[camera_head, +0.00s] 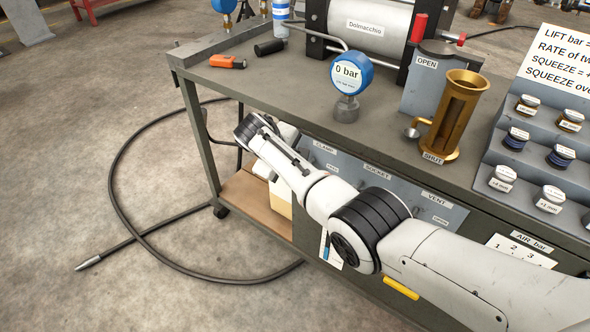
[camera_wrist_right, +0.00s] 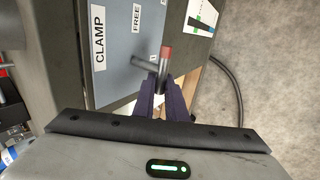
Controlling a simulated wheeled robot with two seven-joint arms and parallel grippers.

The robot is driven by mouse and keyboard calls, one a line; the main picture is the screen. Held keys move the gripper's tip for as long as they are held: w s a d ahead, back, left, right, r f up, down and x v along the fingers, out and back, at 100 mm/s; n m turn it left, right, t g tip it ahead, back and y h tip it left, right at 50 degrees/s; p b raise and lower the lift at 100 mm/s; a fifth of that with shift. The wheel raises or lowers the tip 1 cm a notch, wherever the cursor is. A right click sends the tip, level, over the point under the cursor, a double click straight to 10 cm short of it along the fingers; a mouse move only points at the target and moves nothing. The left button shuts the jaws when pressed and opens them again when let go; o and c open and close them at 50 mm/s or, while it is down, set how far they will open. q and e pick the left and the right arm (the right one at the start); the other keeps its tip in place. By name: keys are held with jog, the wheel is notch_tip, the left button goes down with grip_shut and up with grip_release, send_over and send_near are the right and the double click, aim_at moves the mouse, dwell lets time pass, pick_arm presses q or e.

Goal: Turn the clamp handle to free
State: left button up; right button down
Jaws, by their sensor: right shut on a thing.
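The clamp handle (camera_wrist_right: 144,64) is a grey bar with a red-tipped end, on the grey panel under the CLAMP label (camera_wrist_right: 98,41) in the right wrist view. A FREE label (camera_wrist_right: 137,18) is beside it on the panel. My right gripper (camera_wrist_right: 159,80) is shut on the clamp handle, its dark fingers around the part nearest me. In the head view my right arm reaches across the cart's front to the left end of the panel (camera_head: 345,173), and the handle is hidden behind my wrist. My left gripper is not in view.
The cart top (camera_head: 290,100) holds a 0 bar gauge (camera_head: 351,73), a brass cylinder (camera_head: 458,110) and a rack of labelled caps (camera_head: 520,150). SOCKET and VENT controls sit right of the clamp. A black hose (camera_head: 125,150) loops over the floor at left.

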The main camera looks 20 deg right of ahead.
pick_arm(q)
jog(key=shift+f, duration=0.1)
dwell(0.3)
pick_arm(e)
jog(key=c, duration=1.8)
grip_release()
jog(key=shift+f, duration=0.1)
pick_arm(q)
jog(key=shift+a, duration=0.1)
pick_arm(e)
jog(key=shift+s+a+r+p, duration=0.15)
jog(key=shift+a+r+p, duration=0.05)
jog(key=shift+r+p, duration=0.45)
pick_arm(q)
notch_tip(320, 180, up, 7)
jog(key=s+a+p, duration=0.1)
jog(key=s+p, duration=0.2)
jog(key=p, duration=0.4)
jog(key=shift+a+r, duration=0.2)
pick_arm(e)
jog(key=v, duration=0.9)
jog(key=shift+f, duration=0.15)
